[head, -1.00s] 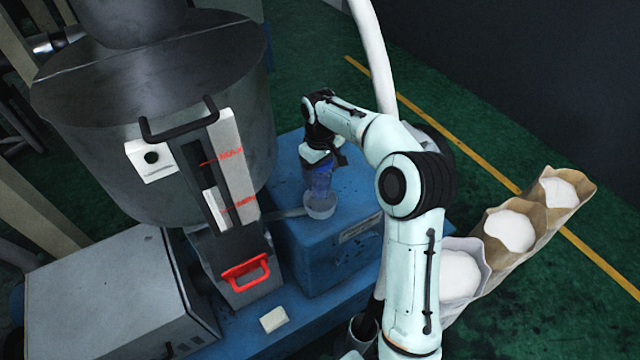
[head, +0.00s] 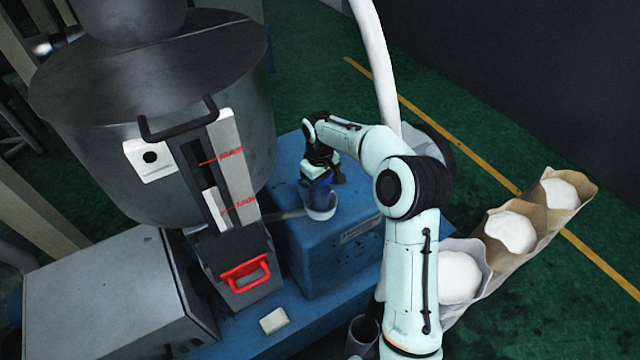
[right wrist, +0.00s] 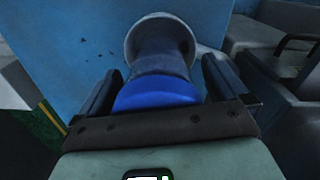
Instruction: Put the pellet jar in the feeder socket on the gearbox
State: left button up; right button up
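The pellet jar (head: 318,196) is a bluish see-through jar, upright below my right gripper (head: 320,176) in the head view. In the right wrist view its blue lid (right wrist: 156,95) sits between the two dark fingers, which are closed on its sides. The feeder socket (head: 321,212) is a pale round cup on the blue gearbox (head: 310,258). The jar's lower end is inside the socket's rim (right wrist: 160,20); whether it rests on the bottom is hidden. My left gripper is not in view.
A large grey metal hopper (head: 85,150) stands left of the gearbox, with a red handle (head: 245,272) below it. A pale hose (head: 372,50) runs behind my right arm. Open bags of white material (head: 510,232) stand at the right. A grey box (head: 110,290) is at lower left.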

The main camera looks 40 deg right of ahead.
notch_tip(320, 180, up, 11)
jog(key=shift+w+r+p, duration=0.15)
jog(key=shift+p, duration=0.55)
jog(key=shift+r, duration=0.55)
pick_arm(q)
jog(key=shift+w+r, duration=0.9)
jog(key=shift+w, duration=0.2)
pick_arm(e)
jog(key=shift+s, duration=0.2)
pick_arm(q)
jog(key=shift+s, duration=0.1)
pick_arm(e)
jog(key=shift+f, duration=0.1)
